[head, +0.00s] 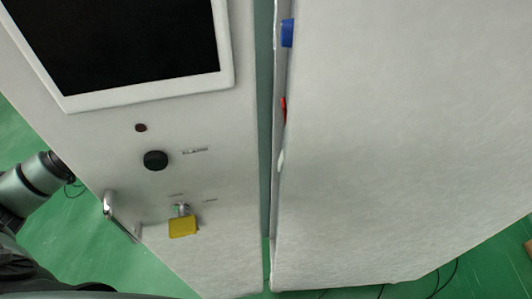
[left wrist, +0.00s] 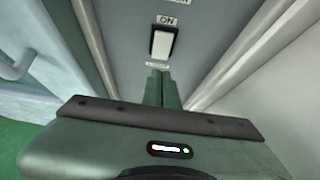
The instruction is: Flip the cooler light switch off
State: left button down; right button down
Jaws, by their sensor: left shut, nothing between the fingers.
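In the left wrist view a white rocker switch (left wrist: 162,43) sits on a grey panel, with an "ON" label (left wrist: 167,20) above it and a small label (left wrist: 158,65) below it. My left gripper (left wrist: 161,76) is shut and empty, its narrow fingers pointing at the panel just below the switch. I cannot tell whether the fingertips touch the panel. The head view shows part of my left arm at the left edge, but not the left gripper. My right gripper is in neither view.
In the head view a white cabinet front carries a black screen (head: 126,40), a black knob (head: 155,160), a yellow tag (head: 183,227) and a metal handle (head: 121,216). A narrow gap separates it from a white panel (head: 400,140). Walls flank the switch in the wrist view.

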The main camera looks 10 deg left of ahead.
aim_at(279, 165)
pick_arm(q)
jog(key=d, duration=0.1)
jog(key=w+d+f+p, duration=0.1)
jog(key=d, duration=0.1)
jog(key=d+f, duration=0.1)
jog(key=d, duration=0.1)
jog(key=shift+w+d+p, duration=0.25)
jog(key=shift+w+p, duration=0.05)
jog(key=shift+p, duration=0.1)
jog(key=shift+f, duration=0.1)
